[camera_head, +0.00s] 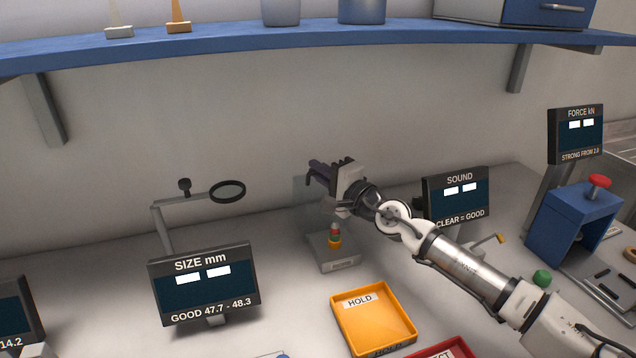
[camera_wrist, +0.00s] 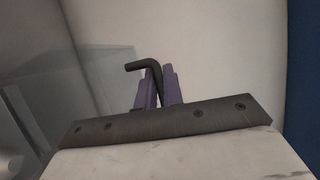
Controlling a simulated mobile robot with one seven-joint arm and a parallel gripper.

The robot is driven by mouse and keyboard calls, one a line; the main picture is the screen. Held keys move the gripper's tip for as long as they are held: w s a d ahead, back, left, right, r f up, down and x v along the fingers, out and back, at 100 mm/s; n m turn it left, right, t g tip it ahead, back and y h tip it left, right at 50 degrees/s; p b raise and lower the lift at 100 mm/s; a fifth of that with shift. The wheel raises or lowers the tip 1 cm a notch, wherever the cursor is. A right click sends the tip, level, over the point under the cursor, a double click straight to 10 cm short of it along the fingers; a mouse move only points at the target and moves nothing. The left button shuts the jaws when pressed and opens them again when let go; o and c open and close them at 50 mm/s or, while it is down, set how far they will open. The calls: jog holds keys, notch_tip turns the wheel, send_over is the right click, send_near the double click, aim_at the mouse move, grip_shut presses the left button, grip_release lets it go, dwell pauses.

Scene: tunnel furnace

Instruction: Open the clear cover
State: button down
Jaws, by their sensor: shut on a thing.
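The clear cover (camera_head: 306,205) shows faintly in the head view as a see-through upright panel, left of and below my gripper. It stands above a small grey base (camera_head: 336,262) that carries a red, yellow and green piece (camera_head: 335,237). In the wrist view the cover's see-through panes (camera_wrist: 105,68) are at the left. My gripper (camera_head: 318,172) is above and behind the base. Its purple fingers (camera_wrist: 158,85) are shut on a bent black handle (camera_wrist: 143,65). My gripper hides part of the cover, and I cannot tell how far it is tilted.
The SOUND display (camera_head: 456,195) stands close to the right of my arm. The SIZE display (camera_head: 204,290) and a ring on a stand (camera_head: 228,191) are at the left. A yellow HOLD tray (camera_head: 402,345) lies in front. A blue shelf (camera_head: 250,42) runs overhead.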

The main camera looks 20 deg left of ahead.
jog(key=shift+s+d+f+b, duration=0.25)
jog(key=shift+s+d+b, duration=0.25)
jog(key=shift+b, duration=0.5)
jog(key=shift+s+d+r+b, duration=0.2)
jog(key=shift+s+b, duration=0.05)
jog(key=shift+s, duration=0.15)
jog(key=shift+s+d+r+b, duration=0.15)
jog(key=shift+s+b, duration=0.05)
jog(key=shift+s, duration=0.15)
